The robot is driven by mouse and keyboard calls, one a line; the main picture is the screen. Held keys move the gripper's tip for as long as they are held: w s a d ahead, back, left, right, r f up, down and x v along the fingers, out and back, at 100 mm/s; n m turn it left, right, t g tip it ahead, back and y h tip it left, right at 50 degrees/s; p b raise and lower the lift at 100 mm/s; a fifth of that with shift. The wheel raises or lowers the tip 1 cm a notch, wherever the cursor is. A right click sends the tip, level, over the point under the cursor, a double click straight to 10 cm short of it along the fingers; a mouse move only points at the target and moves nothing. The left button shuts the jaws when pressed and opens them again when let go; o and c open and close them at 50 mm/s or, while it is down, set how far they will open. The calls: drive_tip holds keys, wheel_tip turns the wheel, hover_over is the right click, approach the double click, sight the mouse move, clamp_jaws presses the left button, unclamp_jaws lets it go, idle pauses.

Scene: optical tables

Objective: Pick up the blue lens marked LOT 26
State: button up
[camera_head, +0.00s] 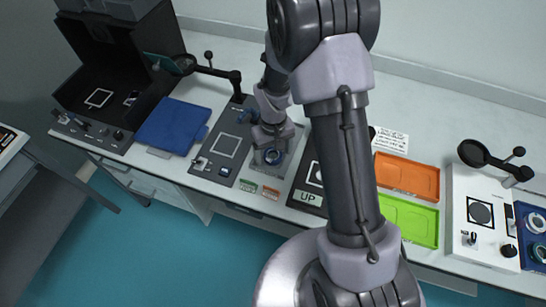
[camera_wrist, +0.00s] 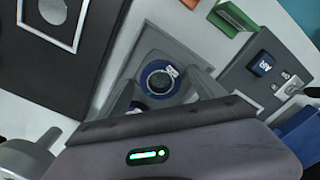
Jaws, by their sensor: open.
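A blue-ringed lens (camera_wrist: 159,79) with a small white label lies in a grey holder (camera_wrist: 150,42) on the table. The label's writing is too small to read, so I cannot confirm LOT 26. In the head view the lens (camera_head: 272,156) shows just below my gripper (camera_head: 272,138). In the wrist view my gripper (camera_wrist: 163,92) is open, with its fingers either side of the lens and nothing held. Another blue patch shows near the left finger; I cannot tell what it is. Two more blue lenses (camera_head: 536,222) sit in a blue tray at the far right.
Dark panels (camera_head: 225,145) (camera_head: 308,198) flank the holder. Small green (camera_head: 248,186) and orange (camera_head: 271,193) cards stand in front. A magnifier arm (camera_head: 215,72) rises behind left. Orange (camera_head: 405,177) and green (camera_head: 410,219) trays lie right of my arm.

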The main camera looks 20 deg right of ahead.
drive_tip(key=shift+r, duration=0.1)
drive_tip(key=c, duration=1.7)
